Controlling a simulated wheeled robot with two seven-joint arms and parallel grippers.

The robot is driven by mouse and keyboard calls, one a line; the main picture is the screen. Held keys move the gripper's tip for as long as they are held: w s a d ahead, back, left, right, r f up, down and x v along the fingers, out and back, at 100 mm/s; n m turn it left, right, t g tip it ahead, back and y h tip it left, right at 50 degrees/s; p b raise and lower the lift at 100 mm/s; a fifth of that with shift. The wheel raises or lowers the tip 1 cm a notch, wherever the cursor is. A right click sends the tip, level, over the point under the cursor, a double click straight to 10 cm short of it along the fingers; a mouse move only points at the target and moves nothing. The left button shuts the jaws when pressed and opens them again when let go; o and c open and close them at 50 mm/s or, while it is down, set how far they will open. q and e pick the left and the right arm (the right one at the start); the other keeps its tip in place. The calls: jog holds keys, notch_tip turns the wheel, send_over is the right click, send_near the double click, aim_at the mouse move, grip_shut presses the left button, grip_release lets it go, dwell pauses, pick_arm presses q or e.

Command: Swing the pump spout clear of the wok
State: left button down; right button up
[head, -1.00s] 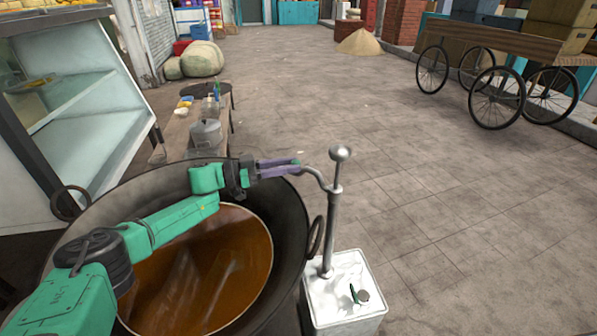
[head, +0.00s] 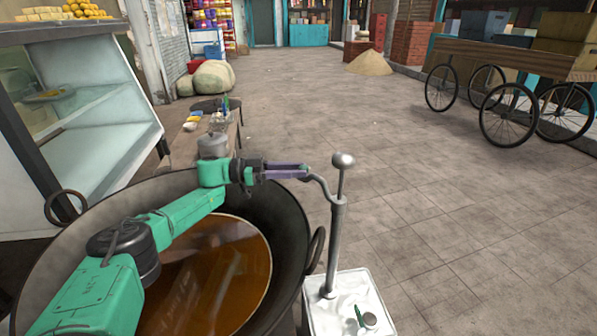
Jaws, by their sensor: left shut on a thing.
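The dark wok (head: 290,235) fills the lower left and holds brown liquid (head: 215,275). A grey metal pump (head: 337,225) stands upright on a white canister (head: 345,312) to the right of the wok. Its thin curved spout (head: 322,183) points left from the upper pump body. My left arm reaches across the wok. My left gripper (head: 305,172), with purple fingers, is shut on the spout's end, near the wok's far right rim in the picture. The fingers hide the spout's tip. My right gripper is out of view.
A low table (head: 185,150) with a lidded pot (head: 213,146) and small items stands behind the wok. A glass display case (head: 85,110) is at left. A wheeled cart (head: 510,60) stands far right. The paved floor right of the pump is clear.

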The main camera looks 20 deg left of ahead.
pick_arm(q)
jog(key=shift+a+r, duration=0.15)
jog(key=shift+a, duration=0.15)
jog(key=c, duration=0.7)
grip_release()
jog(key=shift+o, duration=0.4)
jog(key=shift+a, duration=0.1)
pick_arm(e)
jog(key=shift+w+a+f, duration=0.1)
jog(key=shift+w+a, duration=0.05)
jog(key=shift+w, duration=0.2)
pick_arm(q)
jog(key=b+v, duration=0.1)
jog(key=v, duration=0.6)
jog(key=shift+a, duration=0.3)
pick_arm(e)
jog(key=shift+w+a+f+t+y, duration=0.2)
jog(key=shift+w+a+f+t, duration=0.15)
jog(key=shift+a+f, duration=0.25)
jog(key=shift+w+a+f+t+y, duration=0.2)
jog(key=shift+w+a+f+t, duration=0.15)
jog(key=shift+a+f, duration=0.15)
